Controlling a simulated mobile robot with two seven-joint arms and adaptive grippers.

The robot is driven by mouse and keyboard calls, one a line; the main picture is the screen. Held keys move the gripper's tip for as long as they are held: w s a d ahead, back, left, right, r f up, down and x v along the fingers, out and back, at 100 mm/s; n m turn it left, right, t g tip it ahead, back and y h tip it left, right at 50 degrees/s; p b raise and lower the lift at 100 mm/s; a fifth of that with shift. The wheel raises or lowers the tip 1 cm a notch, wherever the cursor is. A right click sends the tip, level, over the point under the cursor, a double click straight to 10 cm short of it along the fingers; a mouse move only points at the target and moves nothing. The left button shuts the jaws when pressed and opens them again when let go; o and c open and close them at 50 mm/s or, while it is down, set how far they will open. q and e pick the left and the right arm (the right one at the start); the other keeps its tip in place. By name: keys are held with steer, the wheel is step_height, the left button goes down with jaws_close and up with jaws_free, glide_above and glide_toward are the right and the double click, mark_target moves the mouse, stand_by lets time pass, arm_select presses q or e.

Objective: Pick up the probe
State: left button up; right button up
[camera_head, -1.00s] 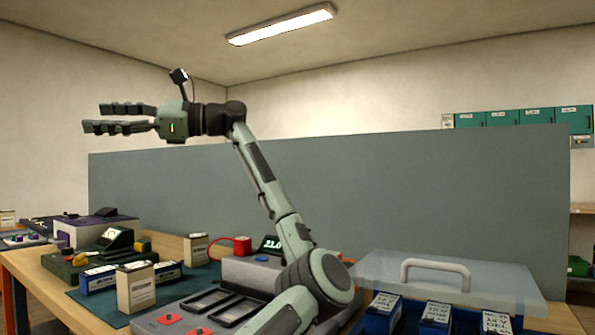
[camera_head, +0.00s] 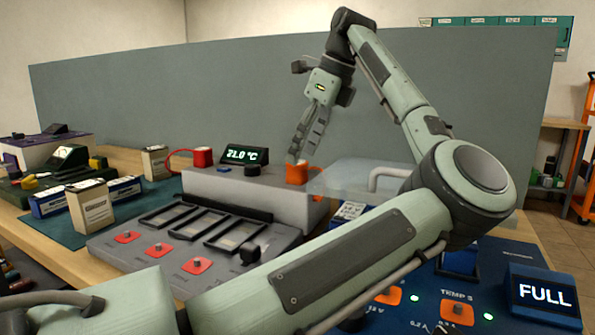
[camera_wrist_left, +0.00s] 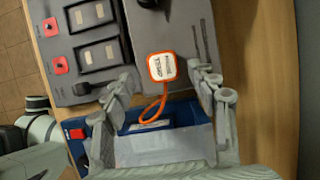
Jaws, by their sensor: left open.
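An orange probe (camera_head: 297,173) with a pale label stands at the right end of the grey tester housing (camera_head: 240,192). In the left wrist view the probe (camera_wrist_left: 162,66) shows its white top and an orange cable loop. A second, red probe-like block (camera_head: 203,156) with a red cable stands at the housing's left end. My left gripper (camera_head: 302,152) points down just above the orange probe. In the wrist view its open fingers (camera_wrist_left: 163,80) lie either side of the probe's line, with nothing held. Contact cannot be told. My right gripper is out of view.
A display (camera_head: 243,155) reads 21.0 °C. A clear lid (camera_head: 350,178) with a handle lies close right of the probe. A blue unit (camera_head: 543,296) marked FULL is at front right. Boxed batteries (camera_head: 90,205) stand on the left mat. A grey partition (camera_head: 150,95) closes the back.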

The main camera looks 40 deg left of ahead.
mark_target(297, 172)
arm_select(q)
steer(key=x, duration=0.4)
steer(key=shift+w+a+f, duration=0.1)
steer(key=shift+w+a, duration=0.05)
steer(key=shift+a, duration=0.05)
steer(key=c, duration=1.2)
steer(key=shift+c, duration=0.2)
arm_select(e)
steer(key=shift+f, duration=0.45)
